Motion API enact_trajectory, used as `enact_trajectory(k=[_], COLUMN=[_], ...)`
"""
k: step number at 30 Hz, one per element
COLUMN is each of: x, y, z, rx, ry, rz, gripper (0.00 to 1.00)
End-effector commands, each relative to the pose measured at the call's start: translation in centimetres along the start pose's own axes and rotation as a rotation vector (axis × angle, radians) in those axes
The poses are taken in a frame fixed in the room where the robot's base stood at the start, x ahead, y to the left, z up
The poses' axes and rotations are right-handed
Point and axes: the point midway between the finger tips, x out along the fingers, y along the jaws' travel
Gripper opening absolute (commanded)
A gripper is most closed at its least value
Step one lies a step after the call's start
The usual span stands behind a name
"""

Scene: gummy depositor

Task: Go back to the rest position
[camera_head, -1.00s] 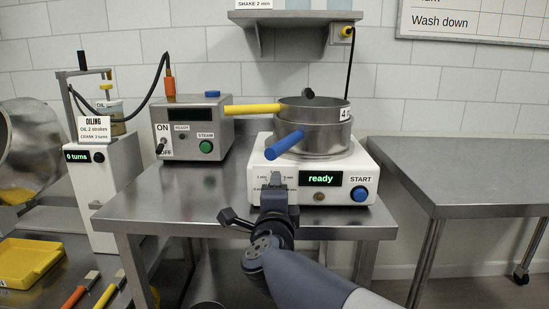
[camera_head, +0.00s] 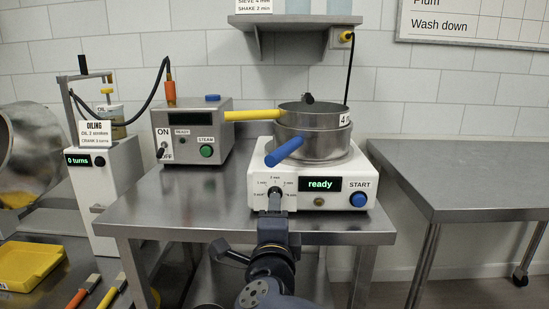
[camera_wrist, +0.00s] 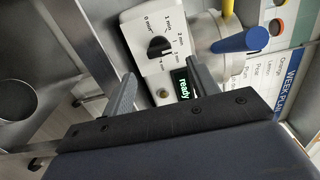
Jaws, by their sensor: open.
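My gripper (camera_head: 272,222) is low in front of the white shaker base (camera_head: 262,172), below its front edge in the head view. In the wrist view my gripper (camera_wrist: 162,85) has its two fingers spread apart with nothing between them. The black timer knob (camera_wrist: 158,47) on the white panel shows beyond the fingers, apart from them. The display (camera_head: 320,184) reads "ready" in green.
Stacked steel sieves (camera_head: 312,135) with yellow and blue handles sit on the base. A steam unit (camera_head: 192,132) and an oiling unit (camera_head: 110,190) reading "0 turns" stand to the left. A steel table (camera_head: 470,180) with a bare top is at right.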

Motion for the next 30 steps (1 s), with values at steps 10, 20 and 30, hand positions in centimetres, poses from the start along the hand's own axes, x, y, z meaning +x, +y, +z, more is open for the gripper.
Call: enact_trajectory(k=[10,20,30], x=[7.1,6.8,6.8], y=[0.3,-0.6,-0.7], z=[-0.2,0.0,0.1], rx=[-0.001,-0.41,-0.81], ry=[0.005,-0.001,-0.001], rz=[0.0,0.003,0.002], gripper=[0.56,0.56,0.56])
